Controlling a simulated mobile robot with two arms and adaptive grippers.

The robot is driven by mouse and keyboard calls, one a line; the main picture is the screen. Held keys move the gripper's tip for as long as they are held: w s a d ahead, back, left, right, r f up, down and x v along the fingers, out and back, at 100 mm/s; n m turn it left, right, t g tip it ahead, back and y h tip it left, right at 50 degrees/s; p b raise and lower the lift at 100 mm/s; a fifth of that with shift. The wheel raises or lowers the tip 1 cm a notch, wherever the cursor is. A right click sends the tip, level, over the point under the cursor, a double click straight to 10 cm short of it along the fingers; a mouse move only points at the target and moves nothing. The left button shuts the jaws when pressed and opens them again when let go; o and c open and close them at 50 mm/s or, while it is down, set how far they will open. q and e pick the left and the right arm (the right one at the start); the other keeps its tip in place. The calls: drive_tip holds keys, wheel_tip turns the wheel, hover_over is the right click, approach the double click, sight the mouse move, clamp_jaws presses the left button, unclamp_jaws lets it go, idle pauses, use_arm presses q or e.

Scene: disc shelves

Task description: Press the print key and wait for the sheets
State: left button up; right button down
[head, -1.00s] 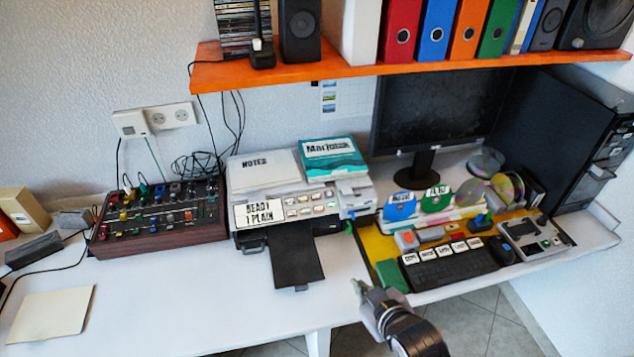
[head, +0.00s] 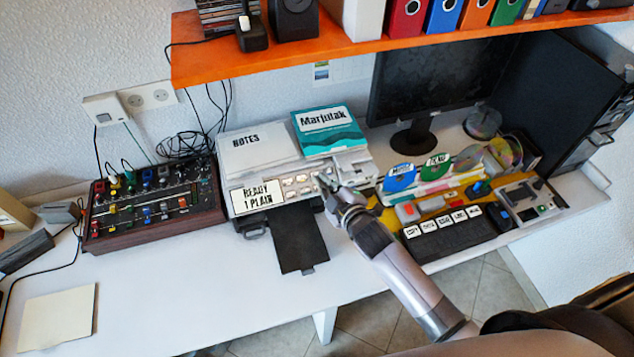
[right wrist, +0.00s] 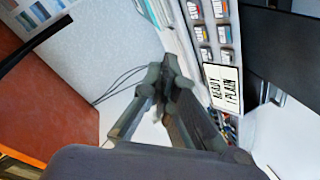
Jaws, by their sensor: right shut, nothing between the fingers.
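The printer (head: 240,179) stands at the back middle of the desk. Its display (head: 257,198) reads "READY 1 PLAIN", and it also shows in the right wrist view (right wrist: 223,88). Several small keys (head: 298,185) sit right of the display; they show in the right wrist view (right wrist: 197,32) too. The dark output tray (head: 298,247) sticks out in front, with no sheets on it. My right gripper (head: 325,185) is shut and empty at the right end of the key panel, hiding part of it. I cannot tell whether it touches a key. My left gripper is not in view.
A notes pad (head: 259,150) and a teal book (head: 328,131) lie on top of the printer. A mixer (head: 150,210) stands to the left. A keyboard (head: 450,238) and disc holders lie to the right. The orange shelf (head: 280,52) hangs above.

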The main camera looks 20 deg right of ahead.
drive_tip(key=shift+s, duration=0.1)
drive_tip(key=w+f+b, duration=0.4)
drive_tip(key=f+b, duration=0.3)
drive_tip(key=b, duration=0.1)
drive_tip(key=shift+w+f, duration=0.2)
drive_tip(key=shift+f, duration=0.2)
drive_tip(key=shift+a+f, duration=0.1)
idle(1.2)
drive_tip(key=shift+w+f+b, duration=0.2)
drive_tip(key=shift+f+b, duration=0.05)
drive_tip(key=shift+b, duration=0.15)
drive_tip(key=shift+w+f+b, duration=0.2)
drive_tip(key=shift+f+b, duration=0.1)
drive_tip(key=shift+f, duration=0.05)
idle(0.5)
idle(0.3)
drive_tip(key=shift+s+r+p, duration=0.45)
drive_tip(key=shift+r+p, duration=0.3)
drive_tip(key=shift+p, duration=0.25)
